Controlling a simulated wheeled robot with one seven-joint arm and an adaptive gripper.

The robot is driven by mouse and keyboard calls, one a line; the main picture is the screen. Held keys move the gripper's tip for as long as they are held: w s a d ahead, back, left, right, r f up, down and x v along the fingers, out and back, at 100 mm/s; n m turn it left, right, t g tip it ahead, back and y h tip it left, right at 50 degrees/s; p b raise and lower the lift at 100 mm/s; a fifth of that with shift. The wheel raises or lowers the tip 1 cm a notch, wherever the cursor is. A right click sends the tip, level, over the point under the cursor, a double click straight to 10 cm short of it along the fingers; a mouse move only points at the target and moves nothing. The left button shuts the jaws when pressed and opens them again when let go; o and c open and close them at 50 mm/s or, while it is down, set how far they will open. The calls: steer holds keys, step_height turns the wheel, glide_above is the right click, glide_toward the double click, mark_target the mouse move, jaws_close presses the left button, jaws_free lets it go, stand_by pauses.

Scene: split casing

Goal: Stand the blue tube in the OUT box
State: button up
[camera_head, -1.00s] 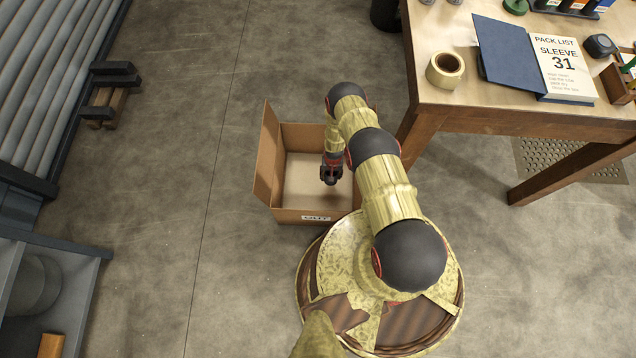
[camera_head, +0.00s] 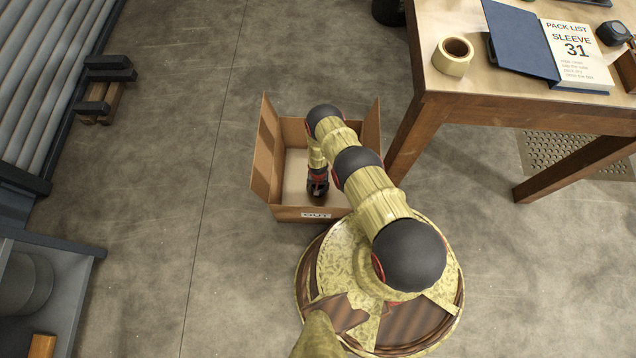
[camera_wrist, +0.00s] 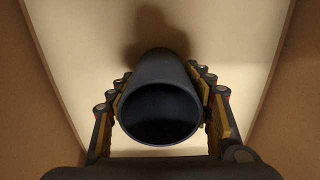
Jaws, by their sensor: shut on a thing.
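The OUT box (camera_head: 301,213) is an open cardboard box on the floor, its flaps standing up and its label facing my base. My gripper (camera_head: 317,190) is down inside the box opening. In the wrist view my gripper (camera_wrist: 162,112) is shut on the dark blue tube (camera_wrist: 158,66), one finger on each side. The tube's open end faces the wrist camera, and its far end points toward the pale box floor (camera_wrist: 95,60), with a shadow beyond it. I cannot tell whether the far end touches the floor. In the head view the tube is hidden by my gripper and arm.
A wooden table (camera_head: 470,98) stands to the right of the box, with a tape roll (camera_head: 453,57) and an open pack list binder (camera_head: 524,45) on it. A rack of grey pipes (camera_head: 45,90) is at the left. The floor left of the box is clear.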

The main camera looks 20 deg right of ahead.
steer(key=o, duration=1.3)
